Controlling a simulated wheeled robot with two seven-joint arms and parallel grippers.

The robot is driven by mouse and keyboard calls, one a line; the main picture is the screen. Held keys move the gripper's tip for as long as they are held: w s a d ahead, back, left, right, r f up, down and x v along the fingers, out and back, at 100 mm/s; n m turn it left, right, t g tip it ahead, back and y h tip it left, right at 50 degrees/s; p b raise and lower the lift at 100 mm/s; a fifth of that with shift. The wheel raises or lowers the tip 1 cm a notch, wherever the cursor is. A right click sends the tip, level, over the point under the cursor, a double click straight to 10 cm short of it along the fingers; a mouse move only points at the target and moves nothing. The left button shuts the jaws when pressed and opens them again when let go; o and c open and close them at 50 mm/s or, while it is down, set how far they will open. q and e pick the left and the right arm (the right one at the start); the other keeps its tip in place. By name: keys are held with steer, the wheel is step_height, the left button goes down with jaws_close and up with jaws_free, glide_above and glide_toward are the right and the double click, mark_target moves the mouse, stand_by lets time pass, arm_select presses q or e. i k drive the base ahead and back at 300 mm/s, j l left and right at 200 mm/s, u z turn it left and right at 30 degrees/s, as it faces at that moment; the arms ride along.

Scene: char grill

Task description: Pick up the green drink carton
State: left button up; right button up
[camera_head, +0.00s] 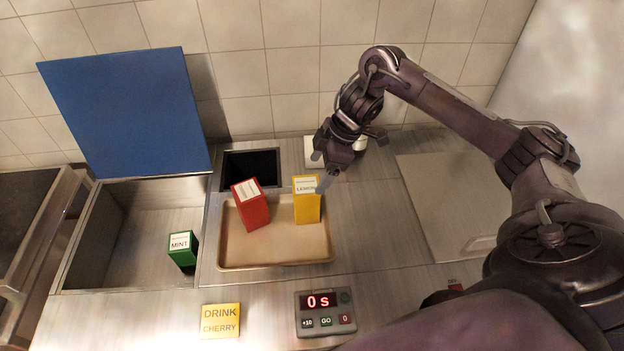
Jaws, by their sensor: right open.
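The green drink carton (183,250), labelled MINT, stands in the open sunken bin at the left. A red carton (251,207) and a yellow carton (307,203), labelled LEMON, stand on the tan tray (275,254) in the middle. My right gripper (323,176) is open, pointing down at the right side of the yellow carton's top, well to the right of the green carton. I cannot tell whether a finger touches the yellow carton. My left gripper is not in view.
A raised blue lid (125,112) stands behind the bin (85,240). A dark square opening (250,168) lies behind the tray. In front are a yellow DRINK CHERRY card (220,320) and a timer (325,313) reading 0 s. A flat panel (450,200) lies at the right.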

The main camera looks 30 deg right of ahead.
mark_target(182, 248)
steer(key=k+j, duration=1.15)
steer(key=k, duration=0.15)
